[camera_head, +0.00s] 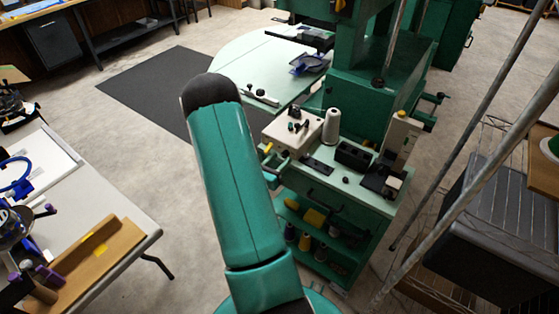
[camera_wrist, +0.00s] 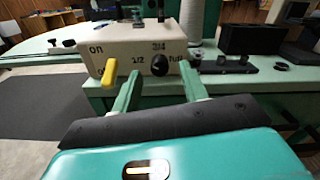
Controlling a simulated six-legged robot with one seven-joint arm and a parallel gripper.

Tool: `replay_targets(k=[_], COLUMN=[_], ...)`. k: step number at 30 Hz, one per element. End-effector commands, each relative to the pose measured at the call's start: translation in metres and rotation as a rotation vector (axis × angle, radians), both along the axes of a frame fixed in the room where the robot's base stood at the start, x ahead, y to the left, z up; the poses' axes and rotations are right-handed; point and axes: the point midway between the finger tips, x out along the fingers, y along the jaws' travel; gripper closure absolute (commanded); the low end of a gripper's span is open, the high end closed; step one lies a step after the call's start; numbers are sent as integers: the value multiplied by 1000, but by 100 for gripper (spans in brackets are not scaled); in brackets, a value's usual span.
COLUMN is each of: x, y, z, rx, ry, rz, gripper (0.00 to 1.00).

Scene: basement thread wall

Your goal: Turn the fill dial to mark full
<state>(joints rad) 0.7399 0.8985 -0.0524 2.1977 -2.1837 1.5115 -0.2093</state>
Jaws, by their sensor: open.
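The fill dial (camera_wrist: 160,65) is a round black knob on the front of a cream control box (camera_wrist: 115,52). Printed marks 1/2, 3/4 and full run around it, with full on its right. I cannot tell which mark it points to. My gripper (camera_wrist: 160,73) is open, its two green fingers pointing at the box front, one on each side of the dial; contact is not visible. A yellow lever (camera_wrist: 108,73) hangs under the word "on", left of the left finger. In the head view the box (camera_head: 284,133) stands on a green cabinet, and my arm hides part of that area.
A white thread cone (camera_head: 331,127) and a black tray (camera_head: 353,156) stand right of the box on the cabinet top (camera_head: 335,177). Shelves below hold spools. A pale green round table (camera_head: 250,55) lies behind. Slanting metal poles (camera_head: 470,165) stand at right.

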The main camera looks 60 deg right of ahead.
Motion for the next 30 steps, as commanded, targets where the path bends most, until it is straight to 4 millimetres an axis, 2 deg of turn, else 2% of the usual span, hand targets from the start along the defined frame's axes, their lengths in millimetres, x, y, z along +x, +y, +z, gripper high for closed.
replay_targets(k=[4,11,15,17,18,30], x=[-1,-1,-1,-1,-1,0], y=[-6,-7,-6,-6,-6,-6], z=[0,0,0,0,0,0], rx=[1,1,1,0,0,-10], ry=[1,1,1,1,1,-61], rz=[1,1,1,1,1,2], gripper=[56,58,86,98,100,100])
